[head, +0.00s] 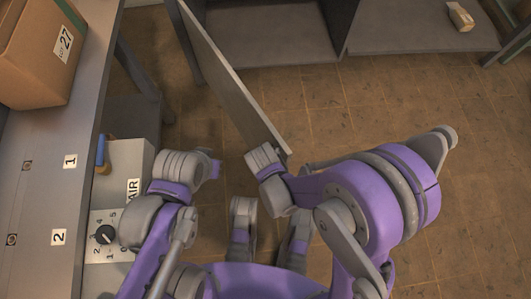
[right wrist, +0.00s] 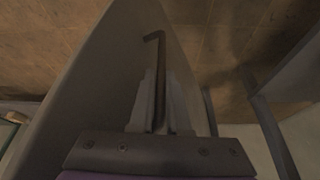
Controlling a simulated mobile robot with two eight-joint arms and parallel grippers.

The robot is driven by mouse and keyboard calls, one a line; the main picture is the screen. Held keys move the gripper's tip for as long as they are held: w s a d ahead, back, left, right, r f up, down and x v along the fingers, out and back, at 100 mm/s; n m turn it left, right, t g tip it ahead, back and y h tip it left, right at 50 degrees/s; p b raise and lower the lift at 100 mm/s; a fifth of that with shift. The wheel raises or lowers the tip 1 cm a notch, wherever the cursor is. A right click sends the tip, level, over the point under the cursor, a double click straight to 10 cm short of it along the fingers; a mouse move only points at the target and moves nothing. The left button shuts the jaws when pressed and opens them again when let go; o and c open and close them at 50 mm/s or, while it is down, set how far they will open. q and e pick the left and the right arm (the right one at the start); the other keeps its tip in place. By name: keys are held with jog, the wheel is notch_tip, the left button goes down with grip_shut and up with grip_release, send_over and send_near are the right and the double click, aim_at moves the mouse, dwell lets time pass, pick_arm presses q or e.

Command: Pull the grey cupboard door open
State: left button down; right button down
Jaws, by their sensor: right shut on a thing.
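The grey cupboard door (head: 228,72) stands swung out from the cupboard (head: 275,35), running from the top left toward me. The cupboard's inside shows to the right of the door. My right gripper (head: 280,162) is at the door's near end. In the right wrist view, my right gripper (right wrist: 160,112) is shut on the dark bar handle (right wrist: 153,38), with a finger on each side of it. The door's face (right wrist: 100,85) fills the middle of that view. My left gripper (head: 214,168) is to the left of the door, apart from it; its fingers are too unclear to read.
A grey bench (head: 38,190) along the left carries a cardboard box (head: 30,50). A control box with a dial (head: 104,235) stands beside the bench, near my left arm. A small box (head: 460,16) lies on a shelf at the top right. Brown tiled floor (head: 330,110) is clear right of the door.

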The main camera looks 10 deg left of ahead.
jog(key=c, duration=0.9)
grip_release()
jog(key=p+v, duration=0.4)
jog(key=v, duration=0.6)
jog(key=shift+r, duration=0.4)
jog(key=shift+c, duration=0.2)
